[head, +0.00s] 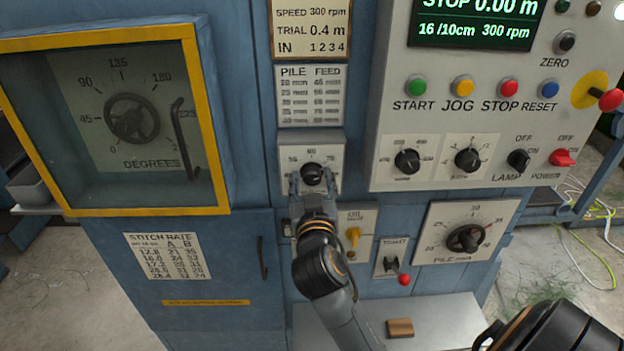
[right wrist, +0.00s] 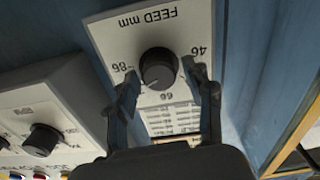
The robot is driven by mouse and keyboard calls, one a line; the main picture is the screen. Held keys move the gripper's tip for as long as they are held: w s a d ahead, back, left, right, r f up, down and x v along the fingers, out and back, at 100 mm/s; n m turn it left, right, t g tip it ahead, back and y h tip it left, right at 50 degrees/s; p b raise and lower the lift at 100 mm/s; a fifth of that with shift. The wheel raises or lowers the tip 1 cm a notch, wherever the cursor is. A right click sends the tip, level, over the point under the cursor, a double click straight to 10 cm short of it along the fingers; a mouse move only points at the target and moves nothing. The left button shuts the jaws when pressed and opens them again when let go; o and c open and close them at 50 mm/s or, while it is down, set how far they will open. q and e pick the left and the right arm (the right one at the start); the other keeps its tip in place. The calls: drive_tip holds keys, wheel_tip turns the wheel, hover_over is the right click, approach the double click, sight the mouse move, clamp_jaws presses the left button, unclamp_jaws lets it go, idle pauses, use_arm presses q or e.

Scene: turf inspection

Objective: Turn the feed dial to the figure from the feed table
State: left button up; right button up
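The feed dial is a black round knob (head: 312,174) on a pale plate (head: 286,155) in the middle of the blue machine. In the right wrist view the knob (right wrist: 158,68) shows upside down under "FEED mm", with 46, 66 and 86 around it. A small pale mark on the knob seems to face the 66 side; its exact setting is unclear. My right gripper (right wrist: 168,92) is open, its fingers on either side of the knob; contact is unclear. The feed table (head: 311,96), headed PILE and FEED, hangs above; its rows are blurred. My left gripper is not in view.
A pile dial (head: 466,238) with a red mark at its upper right sits lower right. A control panel (head: 390,174) with buttons and small knobs stands right of the feed dial. A yellow-framed window (head: 130,211) is at left. A small toggle (head: 391,263) is below right.

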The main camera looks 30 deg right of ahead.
drive_tip(key=c, duration=0.8)
drive_tip(key=shift+r+n+p, duration=0.1)
drive_tip(key=shift+n+p, duration=0.35)
drive_tip(key=shift+n, duration=1.15)
drive_tip(key=o, duration=1)
drive_tip(key=shift+o, duration=0.6)
drive_tip(key=shift+w+d, duration=0.1)
drive_tip(key=shift+w, duration=0.05)
